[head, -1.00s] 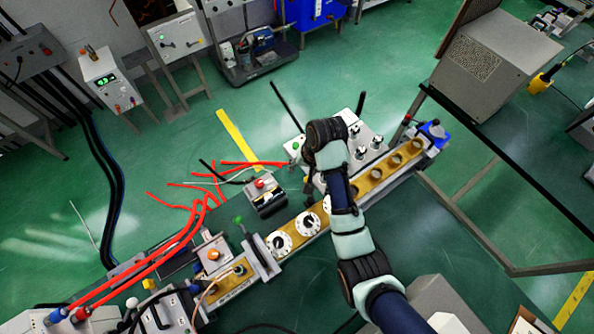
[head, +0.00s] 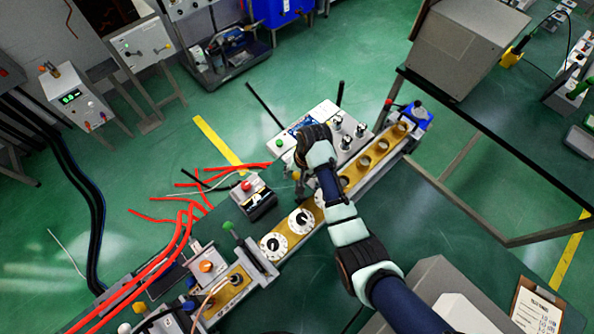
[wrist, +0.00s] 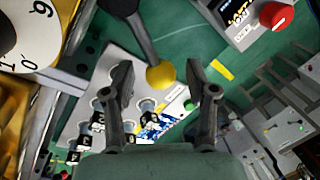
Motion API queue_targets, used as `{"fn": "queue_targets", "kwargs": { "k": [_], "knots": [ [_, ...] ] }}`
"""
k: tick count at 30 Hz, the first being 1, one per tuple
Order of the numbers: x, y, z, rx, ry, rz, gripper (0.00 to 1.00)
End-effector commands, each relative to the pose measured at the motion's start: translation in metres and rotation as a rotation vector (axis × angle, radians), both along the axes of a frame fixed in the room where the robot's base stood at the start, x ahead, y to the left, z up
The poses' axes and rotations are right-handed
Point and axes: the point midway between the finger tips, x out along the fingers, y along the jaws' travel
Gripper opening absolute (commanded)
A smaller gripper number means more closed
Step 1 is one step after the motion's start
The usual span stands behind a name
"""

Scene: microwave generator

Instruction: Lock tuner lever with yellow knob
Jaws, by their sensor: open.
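The yellow knob (wrist: 161,75) is a small ball on the end of a dark grey lever (wrist: 140,34) in the wrist view. The lever comes down from the top edge and leans slightly. My gripper (wrist: 160,66) is open, with one black finger on each side of the knob. Gaps show on both sides, and neither finger appears to touch it. I cannot tell whether the knob is at fingertip depth or beyond. In the head view my arm's end (head: 314,147) hangs over the brass waveguide bench and hides most of the gripper and knob.
White numbered dials (head: 273,245) line the waveguide, left of my arm. Another lever has a green knob (head: 228,226). A box with a red button (head: 258,197) stands behind the bench. A white panel with several black knobs (head: 344,141) lies just past my arm's end.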

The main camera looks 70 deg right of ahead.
Motion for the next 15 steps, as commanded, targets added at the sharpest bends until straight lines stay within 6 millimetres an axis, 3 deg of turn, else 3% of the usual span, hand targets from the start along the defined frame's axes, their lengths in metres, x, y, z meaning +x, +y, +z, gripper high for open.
{"fn": "queue_targets", "kwargs": {
  "k": [2,12,15],
  "knots": [
    [-0.0001,0.0,0.0003,0.0,0.0,0.0,0.55],
    [-0.0001,-0.0001,0.0005,-0.001,0.0,0.0,0.0],
    [-0.0001,-0.0001,0.0005,-0.001,0.0,0.0,0.0]
  ]
}}
